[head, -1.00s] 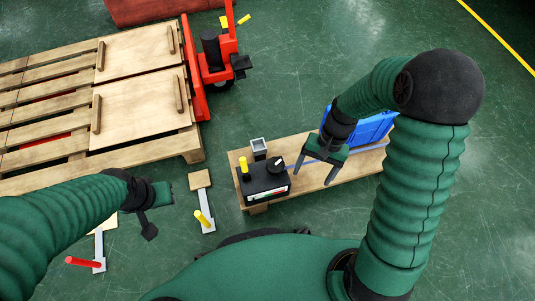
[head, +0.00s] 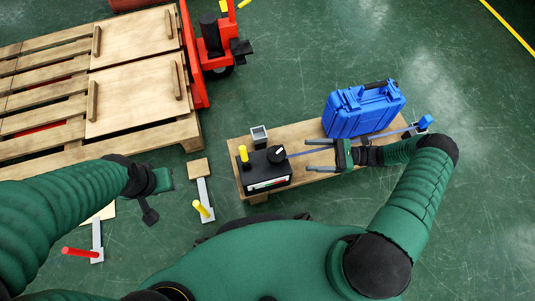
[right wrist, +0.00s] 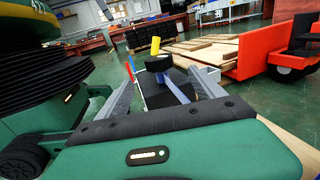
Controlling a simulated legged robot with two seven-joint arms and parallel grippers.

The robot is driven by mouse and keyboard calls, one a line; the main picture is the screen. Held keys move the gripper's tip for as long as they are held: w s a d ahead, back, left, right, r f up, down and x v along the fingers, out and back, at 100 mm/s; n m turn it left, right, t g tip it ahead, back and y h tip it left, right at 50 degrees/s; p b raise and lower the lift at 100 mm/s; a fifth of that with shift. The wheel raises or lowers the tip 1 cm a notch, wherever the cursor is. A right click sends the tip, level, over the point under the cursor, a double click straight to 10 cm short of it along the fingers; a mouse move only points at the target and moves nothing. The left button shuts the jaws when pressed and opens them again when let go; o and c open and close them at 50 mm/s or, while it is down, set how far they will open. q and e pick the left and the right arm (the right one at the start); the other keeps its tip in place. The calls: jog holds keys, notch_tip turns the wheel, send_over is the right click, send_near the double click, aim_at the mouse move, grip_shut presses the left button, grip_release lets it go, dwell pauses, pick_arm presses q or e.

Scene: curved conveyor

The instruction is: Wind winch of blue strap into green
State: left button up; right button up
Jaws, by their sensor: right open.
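The winch (head: 263,174) is a black box with a yellow-topped handle (head: 243,153) and a round black knob (head: 276,154). A small light strip with colour (head: 268,184) is on its front; its reading is too small to tell. The blue strap (head: 300,154) runs right from the winch along the plank to a blue end piece (head: 424,122). My right gripper (head: 309,155) is open, right of the winch, fingers pointing at it. In the right wrist view the strap (right wrist: 177,90) shows between the fingers, leading to the knob (right wrist: 158,63). My left gripper (head: 155,195) hangs at left, away from the winch.
A blue case (head: 362,110) stands on the wooden plank (head: 310,130) behind the strap. A small grey open box (head: 259,137) is behind the winch. Levers with yellow (head: 201,208) and red (head: 78,252) handles stand at left. A pallet (head: 100,140) and a red pallet jack (head: 213,45) are beyond.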

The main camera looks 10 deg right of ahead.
jog(key=b+x, duration=0.4)
jog(key=x, duration=1.1)
jog(key=shift+f, duration=0.1)
jog(key=shift+a, duration=0.35)
jog(key=c, duration=1.4)
jog(key=shift+o, duration=0.2)
jog(key=shift+w+r+m+t+p, duration=0.15)
jog(key=shift+r+m+t+p, duration=0.4)
jog(key=shift+p, duration=0.4)
jog(key=shift+d+f+t+h+p, duration=0.1)
jog(key=shift+f+t+h+p, duration=0.1)
jog(key=shift+t+h+p, duration=0.3)
jog(key=shift+w+f, duration=0.1)
jog(key=shift+f, duration=0.15)
jog(key=o, duration=1.4)
jog(key=shift+c, duration=0.2)
